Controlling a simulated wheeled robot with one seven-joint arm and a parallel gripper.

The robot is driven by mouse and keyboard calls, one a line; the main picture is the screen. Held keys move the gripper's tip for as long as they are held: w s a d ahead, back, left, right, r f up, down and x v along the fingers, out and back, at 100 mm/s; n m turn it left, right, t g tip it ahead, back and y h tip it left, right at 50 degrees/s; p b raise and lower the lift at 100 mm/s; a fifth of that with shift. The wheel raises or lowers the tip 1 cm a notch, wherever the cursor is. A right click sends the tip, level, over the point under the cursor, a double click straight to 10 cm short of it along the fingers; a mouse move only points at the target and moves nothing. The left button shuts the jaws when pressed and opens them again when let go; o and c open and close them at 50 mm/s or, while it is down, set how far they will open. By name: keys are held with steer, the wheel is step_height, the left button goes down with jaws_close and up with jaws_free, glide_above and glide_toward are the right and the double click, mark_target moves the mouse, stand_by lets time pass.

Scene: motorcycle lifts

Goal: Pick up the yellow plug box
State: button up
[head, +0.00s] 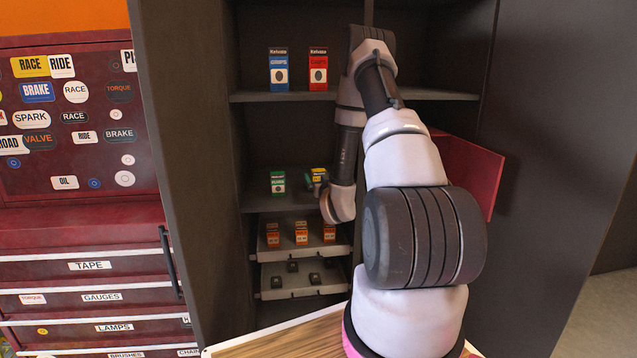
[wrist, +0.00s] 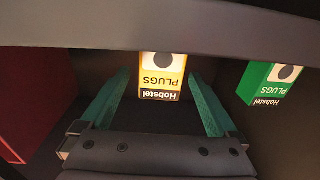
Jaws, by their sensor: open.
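The yellow plug box (head: 318,175) stands on the middle shelf of the dark cabinet in the head view, partly hidden by my arm. In the wrist view the yellow plug box (wrist: 162,76) appears upside down, with "PLUGS" and "Hobstel" on its label. My gripper (wrist: 160,95) is open, its two green fingers on either side of the box's lower part in the picture. A gap shows between each finger and the box; I cannot tell whether the box lies fully between the fingertips. In the head view the fingers are mostly hidden behind my wrist.
A green plug box (head: 278,182) stands left of the yellow one and shows at right in the wrist view (wrist: 268,82). A shelf edge (wrist: 200,36) crosses the wrist view. A blue box (head: 278,69) and a red box (head: 318,69) stand on the shelf above.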

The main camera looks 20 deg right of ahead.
steer(key=shift+x, duration=0.85)
jaws_close()
steer(key=shift+r, duration=0.15)
